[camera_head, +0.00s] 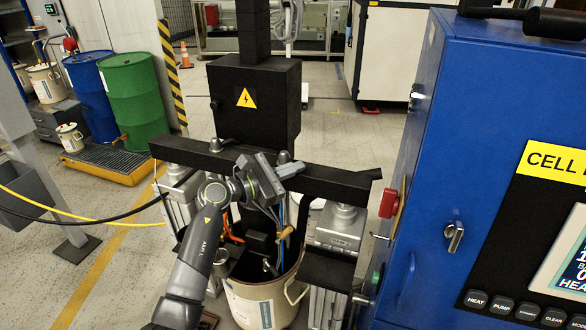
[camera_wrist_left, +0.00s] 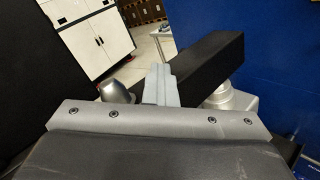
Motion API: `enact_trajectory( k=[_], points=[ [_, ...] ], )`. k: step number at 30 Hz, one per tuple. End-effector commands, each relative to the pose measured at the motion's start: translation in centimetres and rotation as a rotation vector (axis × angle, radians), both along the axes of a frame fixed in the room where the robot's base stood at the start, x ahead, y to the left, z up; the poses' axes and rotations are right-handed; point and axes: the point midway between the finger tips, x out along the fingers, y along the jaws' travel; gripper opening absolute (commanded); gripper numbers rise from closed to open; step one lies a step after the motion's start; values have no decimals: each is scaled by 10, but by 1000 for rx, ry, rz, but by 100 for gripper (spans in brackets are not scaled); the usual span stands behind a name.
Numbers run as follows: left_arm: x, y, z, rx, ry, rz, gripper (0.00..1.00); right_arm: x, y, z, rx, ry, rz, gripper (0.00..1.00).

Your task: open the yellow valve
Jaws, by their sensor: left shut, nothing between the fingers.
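A small dull-yellow part (camera_head: 287,232), which looks like the yellow valve, sits above the open drum (camera_head: 262,300) under the pump's black crossbeam (camera_head: 330,184). Its exact shape and handle position are too small to tell. My left gripper (camera_head: 291,170) is shut and empty, in front of the crossbeam, above and close to the yellow part. In the left wrist view its closed fingers (camera_wrist_left: 161,84) point toward the crossbeam (camera_wrist_left: 205,70), and the yellow part does not show. My right gripper is in neither view.
A blue cabinet (camera_head: 470,120) with a red button (camera_head: 389,203) stands close on the right. A black box with a warning sign (camera_head: 255,100) rises behind the crossbeam. Silver cylinders flank the drum. Blue and green drums (camera_head: 133,97) stand far left.

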Motion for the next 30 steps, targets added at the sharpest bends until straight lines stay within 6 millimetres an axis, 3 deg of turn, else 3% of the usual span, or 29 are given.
enact_trajectory(
  k=[4, 12, 23, 30],
  points=[
    [0, 0, 0, 0, 0, 0, 2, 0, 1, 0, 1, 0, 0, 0],
    [0, 0, 0, 0, 0, 0, 37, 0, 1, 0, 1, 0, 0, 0],
    [-2, 3, -1, 0, -1, 1, 37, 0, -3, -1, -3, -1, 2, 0],
    [-21, 32, -4, 4, -4, 3, 37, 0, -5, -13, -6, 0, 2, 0]
  ],
)
